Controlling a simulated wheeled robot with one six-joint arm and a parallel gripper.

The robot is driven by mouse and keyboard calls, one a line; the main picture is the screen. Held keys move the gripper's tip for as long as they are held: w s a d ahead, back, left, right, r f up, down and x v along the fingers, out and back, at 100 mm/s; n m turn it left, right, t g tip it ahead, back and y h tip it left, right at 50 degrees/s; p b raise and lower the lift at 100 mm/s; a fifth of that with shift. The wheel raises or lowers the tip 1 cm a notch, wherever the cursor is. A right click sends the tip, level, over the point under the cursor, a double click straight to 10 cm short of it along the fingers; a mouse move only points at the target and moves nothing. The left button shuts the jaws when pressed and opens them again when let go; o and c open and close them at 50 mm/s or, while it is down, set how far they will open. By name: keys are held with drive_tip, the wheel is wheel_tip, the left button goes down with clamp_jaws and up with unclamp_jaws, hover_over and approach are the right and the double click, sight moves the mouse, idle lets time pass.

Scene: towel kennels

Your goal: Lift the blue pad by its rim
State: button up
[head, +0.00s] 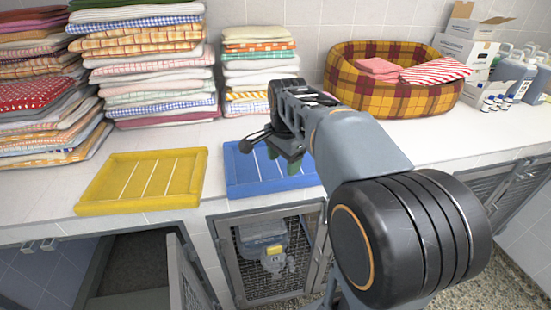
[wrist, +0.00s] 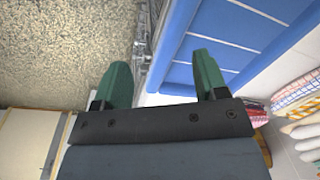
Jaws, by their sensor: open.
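The blue pad (head: 262,178) lies flat on the white counter, with a raised rim and thin white lines across it. My arm and gripper hide its right part and some of its back edge. My gripper (head: 275,156) is over the pad in the head view, open and empty. In the wrist view, the gripper (wrist: 160,78) shows two green fingers spread apart. The pad's rim (wrist: 178,38) appears beyond and between them. The right finger overlaps the blue, while the left finger is against the speckled floor. Contact with the pad cannot be told.
A yellow pad (head: 143,181) lies to the left. Stacks of folded towels (head: 148,60) stand behind. A plaid basket (head: 390,90) with cloths, cardboard boxes (head: 466,48) and bottles (head: 512,75) are at the back right. Below the counter are mesh kennel doors (head: 270,262); one at left stands open.

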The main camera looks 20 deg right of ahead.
drive_tip(key=w+d+r+m+g, duration=0.1)
drive_tip(key=w+d+r+m, duration=0.15)
drive_tip(key=w+m, duration=0.2)
hover_over(286, 179)
drive_tip(key=shift+m, duration=0.45)
wheel_tip(286, 179, down, 9)
drive_tip(key=shift+s+d, duration=0.1)
drive_tip(key=shift+f+p, duration=0.75)
drive_tip(key=shift+f, duration=1.9)
drive_tip(key=c, duration=1.1)
drive_tip(key=shift+r, duration=0.1)
